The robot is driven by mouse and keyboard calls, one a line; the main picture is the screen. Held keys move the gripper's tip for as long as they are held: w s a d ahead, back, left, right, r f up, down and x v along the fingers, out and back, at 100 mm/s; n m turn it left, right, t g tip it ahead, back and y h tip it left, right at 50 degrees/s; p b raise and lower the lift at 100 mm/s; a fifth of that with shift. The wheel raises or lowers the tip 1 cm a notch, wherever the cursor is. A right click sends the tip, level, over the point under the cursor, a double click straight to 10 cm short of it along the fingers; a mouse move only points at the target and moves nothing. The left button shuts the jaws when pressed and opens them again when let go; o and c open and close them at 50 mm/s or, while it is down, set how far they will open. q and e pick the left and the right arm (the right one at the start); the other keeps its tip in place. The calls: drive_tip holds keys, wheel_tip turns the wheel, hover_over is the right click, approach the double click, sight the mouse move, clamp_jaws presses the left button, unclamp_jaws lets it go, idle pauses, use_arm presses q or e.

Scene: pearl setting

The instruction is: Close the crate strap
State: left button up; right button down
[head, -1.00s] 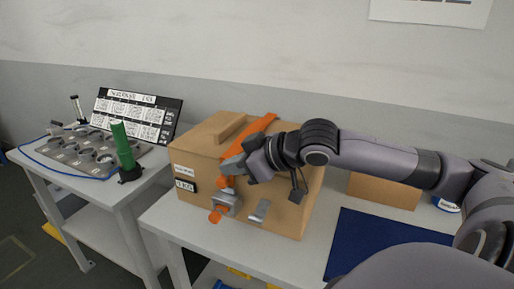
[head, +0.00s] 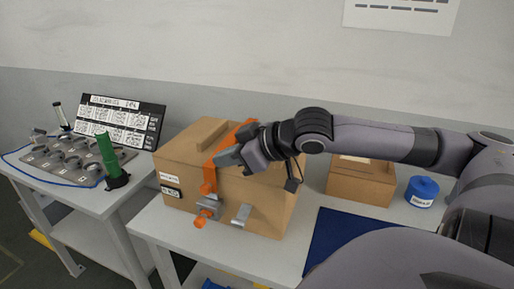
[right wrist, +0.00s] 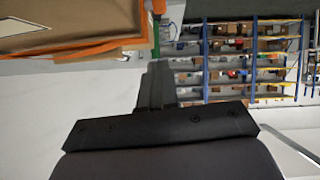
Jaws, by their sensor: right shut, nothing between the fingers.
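The brown crate (head: 255,205) stands on the white table with its lid down. An orange strap (head: 211,175) runs over the lid and down the front to a grey metal buckle (head: 210,205). An orange end piece (head: 200,223) shows just below the buckle. I cannot tell whether the buckle is latched. My right gripper (head: 226,158) is shut and empty, at the crate's upper front edge beside the strap; contact is unclear. In the right wrist view its dark fingers (right wrist: 155,85) are together, with the crate (right wrist: 60,20) and strap (right wrist: 70,49) beyond. My left gripper is not in view.
A grey metal tab (head: 241,214) sits on the crate's front. A smaller brown box (head: 360,184), a blue roll (head: 422,190) and a dark blue mat (head: 345,240) lie to the right. A side table at left holds a green cylinder (head: 108,155) and a grey tray.

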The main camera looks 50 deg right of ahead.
drive_tip(key=p+v, duration=0.1)
drive_tip(key=v, duration=0.6)
drive_tip(key=shift+s+d+r+p, duration=0.15)
drive_tip(key=shift+s+d+p, duration=0.05)
drive_tip(key=shift+p, duration=0.2)
